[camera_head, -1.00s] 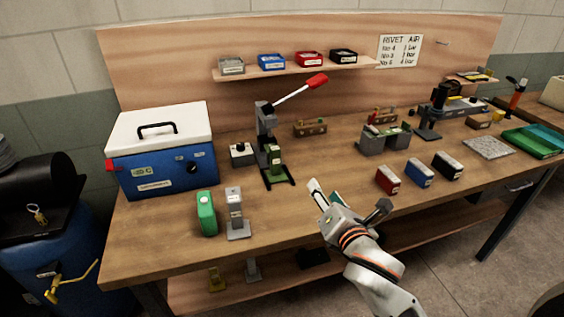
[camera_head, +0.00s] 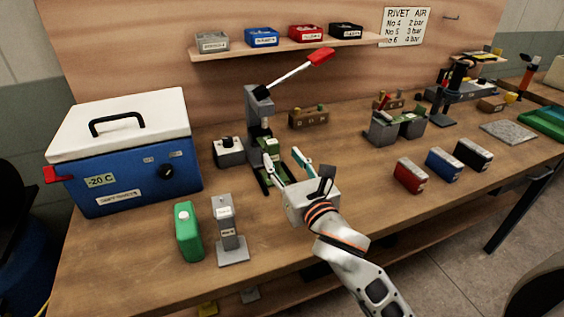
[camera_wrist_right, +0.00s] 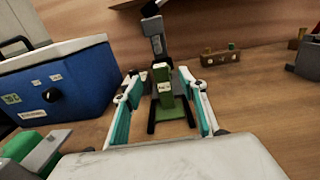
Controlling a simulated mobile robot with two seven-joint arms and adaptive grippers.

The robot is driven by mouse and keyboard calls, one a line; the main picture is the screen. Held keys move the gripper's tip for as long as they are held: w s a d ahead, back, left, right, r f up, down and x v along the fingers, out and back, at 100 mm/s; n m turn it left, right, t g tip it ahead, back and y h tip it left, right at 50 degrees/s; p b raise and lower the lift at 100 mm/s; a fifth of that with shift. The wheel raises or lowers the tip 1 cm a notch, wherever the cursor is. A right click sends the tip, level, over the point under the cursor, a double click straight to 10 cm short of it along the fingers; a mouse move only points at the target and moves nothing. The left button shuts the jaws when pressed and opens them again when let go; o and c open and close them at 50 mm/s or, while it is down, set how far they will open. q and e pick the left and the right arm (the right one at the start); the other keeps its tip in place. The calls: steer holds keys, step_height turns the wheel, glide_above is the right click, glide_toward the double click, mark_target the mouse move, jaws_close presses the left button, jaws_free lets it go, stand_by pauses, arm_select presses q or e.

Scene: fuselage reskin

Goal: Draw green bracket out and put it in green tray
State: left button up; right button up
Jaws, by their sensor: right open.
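The green bracket (camera_head: 268,148) stands upright on the base of the grey lever press (camera_head: 258,115). It also shows in the right wrist view (camera_wrist_right: 164,90), between my fingers in the picture. My right gripper (camera_head: 288,162) is open in front of the press, its fingers pointing at the bracket. In the right wrist view the teal finger pads (camera_wrist_right: 159,92) stand wide on either side of the bracket with visible gaps, and do not touch it. The green tray (camera_head: 548,122) is at the far right edge of the bench, partly cut off. My left gripper is out of view.
A blue cooler (camera_head: 125,160) stands on the left. A green bottle-like block (camera_head: 189,232) and a grey stand (camera_head: 228,232) are near the front edge. Red (camera_head: 409,175), blue and black boxes stand to the right. A shelf (camera_head: 290,45) with small trays hangs above.

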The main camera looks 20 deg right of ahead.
mark_target(274, 146)
steer(key=shift+w+a+b, duration=0.15)
steer(key=shift+w+b, duration=0.25)
steer(key=shift+w, duration=3.6)
jaws_close()
